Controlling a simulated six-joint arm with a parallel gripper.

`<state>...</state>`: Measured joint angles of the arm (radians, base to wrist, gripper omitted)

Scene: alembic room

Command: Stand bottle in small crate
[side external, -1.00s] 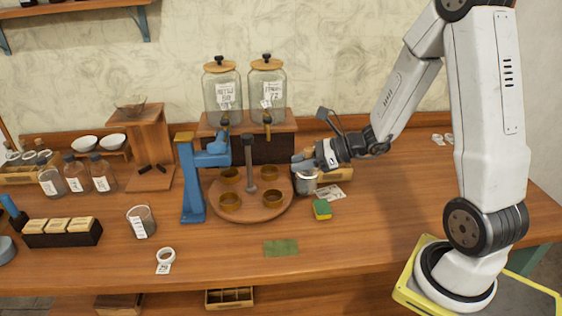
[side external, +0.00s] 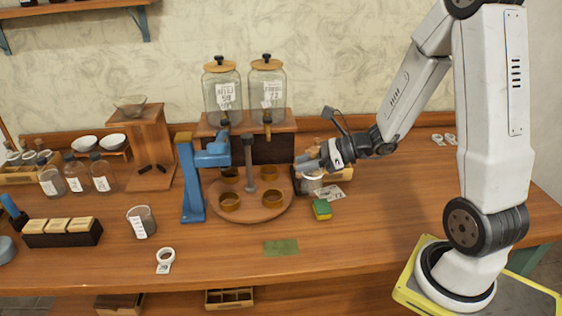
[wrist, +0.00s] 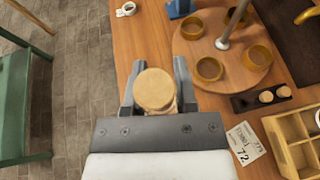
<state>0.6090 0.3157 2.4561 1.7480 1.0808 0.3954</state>
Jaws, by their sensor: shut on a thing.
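The bottle, with a round tan cork top (wrist: 155,90), is between my gripper's fingers (wrist: 154,88) in the wrist view. In the side view my gripper (side external: 308,165) is shut on it, and its pale glass body (side external: 312,183) hangs below the fingers. Whether its base touches the table cannot be told. The small wooden crate (wrist: 291,127), with dividers, is at the right edge of the wrist view, apart from the bottle. In the side view the crate (side external: 344,174) is mostly hidden behind my gripper.
A dark holder with cork tops (wrist: 262,98) and a paper note (wrist: 246,143) lie between bottle and crate. A round wooden tray (side external: 251,213) with several brass cups is left of my gripper.

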